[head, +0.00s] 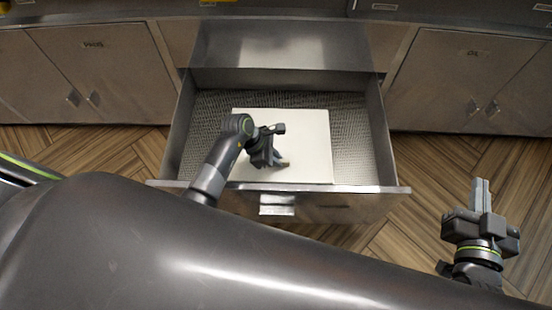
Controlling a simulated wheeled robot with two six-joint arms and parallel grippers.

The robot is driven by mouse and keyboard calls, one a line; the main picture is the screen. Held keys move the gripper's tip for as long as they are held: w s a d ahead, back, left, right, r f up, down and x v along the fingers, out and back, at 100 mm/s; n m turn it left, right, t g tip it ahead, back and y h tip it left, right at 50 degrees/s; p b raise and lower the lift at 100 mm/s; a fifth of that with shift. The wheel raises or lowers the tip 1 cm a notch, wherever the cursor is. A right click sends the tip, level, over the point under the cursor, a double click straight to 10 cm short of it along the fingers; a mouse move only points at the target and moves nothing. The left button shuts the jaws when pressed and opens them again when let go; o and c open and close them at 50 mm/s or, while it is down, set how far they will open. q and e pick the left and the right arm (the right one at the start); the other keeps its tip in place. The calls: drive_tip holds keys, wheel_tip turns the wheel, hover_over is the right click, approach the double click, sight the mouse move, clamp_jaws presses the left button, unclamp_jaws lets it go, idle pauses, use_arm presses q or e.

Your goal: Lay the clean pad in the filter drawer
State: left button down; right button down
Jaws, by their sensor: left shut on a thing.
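The clean pad (305,130) is a white, nearly square sheet inside the open filter drawer (384,145). It lies flat over the mesh floor, with its near edge close to the drawer front. I cannot tell whether it rests fully on the mesh or is held just above it. My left gripper (282,163) reaches over the drawer front and is shut on the pad; the fingertips partly hide the grip. My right gripper (480,192) is over the floor to the right of the drawer, its fingers together and empty.
The drawer's mesh floor (205,125) shows bare left and right of the pad. The drawer front has a handle (277,204). Closed metal cabinets stand on the left (95,65) and right (470,80). The wood floor is clear beside the drawer.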

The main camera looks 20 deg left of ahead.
use_arm(q)
drive_tip(key=shift+f, duration=0.1)
use_arm(e)
drive_tip(key=shift+r+t, duration=0.3)
drive_tip(key=shift+r, duration=0.15)
use_arm(q)
drive_tip(key=shift+f, duration=0.15)
drive_tip(key=c, duration=1.5)
unclamp_jaws()
use_arm(e)
drive_tip(key=shift+w+r+t, duration=0.1)
drive_tip(key=shift+r+t, duration=0.2)
drive_tip(key=shift+r, duration=0.15)
use_arm(q)
drive_tip(key=shift+o, duration=0.2)
